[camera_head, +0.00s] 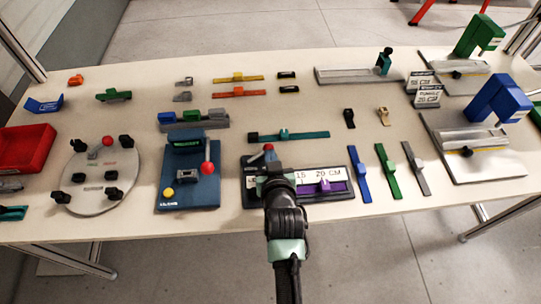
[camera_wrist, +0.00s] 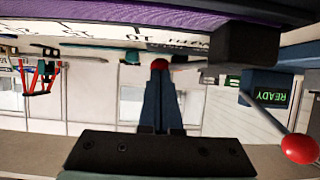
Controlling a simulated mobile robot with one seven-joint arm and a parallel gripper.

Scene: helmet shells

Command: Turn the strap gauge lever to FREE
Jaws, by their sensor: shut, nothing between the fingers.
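The strap gauge (camera_head: 250,196) is a dark panel at the front middle of the table in the head view. It carries a white scale reading 15 and 20 CM and a purple slider (camera_head: 325,186). Its lever's red knob (camera_head: 268,147) stands at the panel's back left. My gripper (camera_head: 270,168) is low over the panel's left part, just in front of the lever, and hides its base. In the wrist view my shut fingers (camera_wrist: 161,90) point at a red knob (camera_wrist: 160,63) at their tips. I cannot tell whether they touch it. The lever's label is not readable.
A blue press (camera_head: 186,185) with a red-knobbed lever stands just left of the gauge; its READY display (camera_wrist: 271,96) shows in the wrist view. Blue, green and grey straps (camera_head: 387,172) lie to the right. A teal strap (camera_head: 300,135) lies behind.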

